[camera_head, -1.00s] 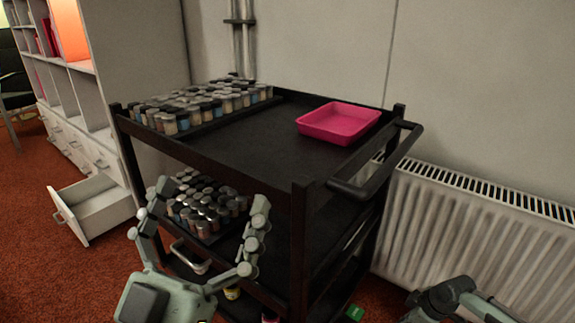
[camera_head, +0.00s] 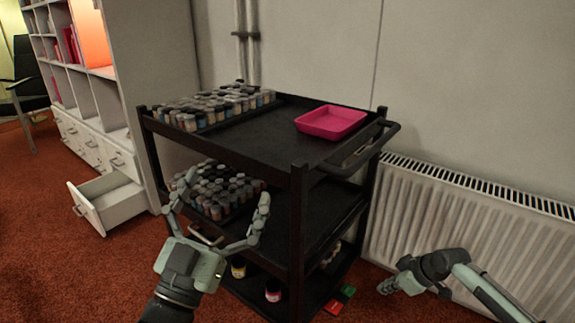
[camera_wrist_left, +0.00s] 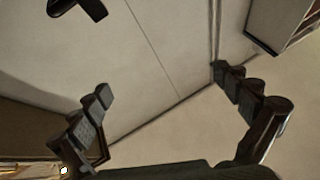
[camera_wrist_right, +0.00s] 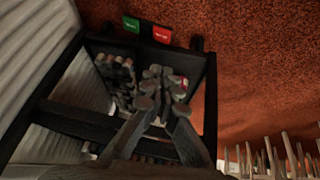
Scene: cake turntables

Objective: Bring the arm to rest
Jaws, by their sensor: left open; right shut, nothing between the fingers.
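My left gripper (camera_head: 222,210) is in front of the black cart (camera_head: 300,235) in the head view, its two fingers spread wide with nothing between them. Its fingers also show apart in the left wrist view (camera_wrist_left: 175,95), against the wall. My right gripper (camera_head: 388,288) is low at the right in the head view, in front of the radiator, and empty. In the right wrist view its fingers (camera_wrist_right: 160,110) are together, with part of the cart behind them.
The cart carries rows of small jars (camera_head: 215,108) and a pink tray (camera_head: 331,122). A radiator (camera_head: 470,220) runs along the wall at right. A cabinet with an open drawer (camera_head: 108,200) stands at left. Red carpet (camera_head: 70,275) is clear at the front left.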

